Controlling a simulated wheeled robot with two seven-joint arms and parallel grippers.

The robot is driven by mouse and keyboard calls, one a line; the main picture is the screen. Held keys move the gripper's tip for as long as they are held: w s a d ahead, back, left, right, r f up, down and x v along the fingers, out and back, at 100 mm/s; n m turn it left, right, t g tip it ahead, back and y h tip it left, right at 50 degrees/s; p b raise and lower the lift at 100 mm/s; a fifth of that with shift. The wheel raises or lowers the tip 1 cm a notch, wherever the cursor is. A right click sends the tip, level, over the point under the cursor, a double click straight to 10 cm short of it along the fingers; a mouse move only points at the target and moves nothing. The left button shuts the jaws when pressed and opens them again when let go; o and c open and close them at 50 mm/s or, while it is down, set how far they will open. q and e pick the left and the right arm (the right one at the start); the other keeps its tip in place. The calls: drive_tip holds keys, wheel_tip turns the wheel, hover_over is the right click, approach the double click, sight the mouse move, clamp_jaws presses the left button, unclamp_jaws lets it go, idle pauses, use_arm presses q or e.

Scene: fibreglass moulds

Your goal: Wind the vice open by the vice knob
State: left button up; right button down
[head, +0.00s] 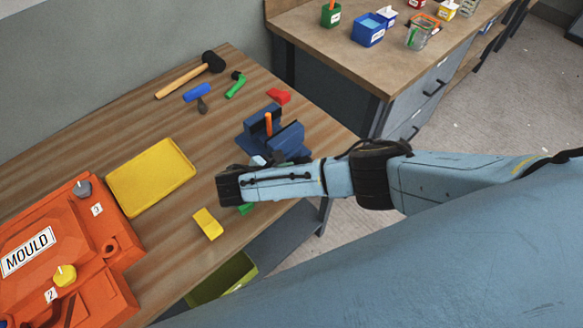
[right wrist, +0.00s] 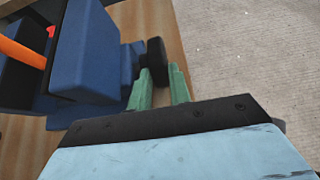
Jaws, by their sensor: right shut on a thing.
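The blue vice (head: 287,138) sits near the right edge of the wooden bench. An orange bar (head: 268,124) stands upright between its jaws. In the right wrist view the vice body (right wrist: 88,55) fills the left side, with the orange bar (right wrist: 22,52) at the far left. The dark vice knob (right wrist: 156,60) sits between the green fingertips of my right gripper (right wrist: 160,84), which is shut on it. In the head view my right gripper (head: 243,190) is at the near side of the vice and its wrist hides the knob. My left gripper is out of view.
A yellow tray (head: 151,177), a yellow block (head: 208,224) and the orange mould (head: 75,235) lie to the left. A hammer (head: 190,76), a blue-handled tool (head: 197,93), a green tool (head: 236,85) and a red block (head: 279,96) lie behind. A second bench (head: 345,62) stands at the back right.

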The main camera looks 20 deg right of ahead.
idle(0.5)
drive_tip(key=c, duration=1.3)
unclamp_jaws()
drive_tip(key=shift+a, duration=0.1)
drive_tip(key=v, duration=0.5)
drive_tip(key=shift+a+f, duration=0.1)
drive_tip(key=p+v, duration=0.4)
drive_tip(key=v, duration=0.4)
drive_tip(key=shift+s+p, duration=0.15)
drive_tip(key=shift+p, duration=0.15)
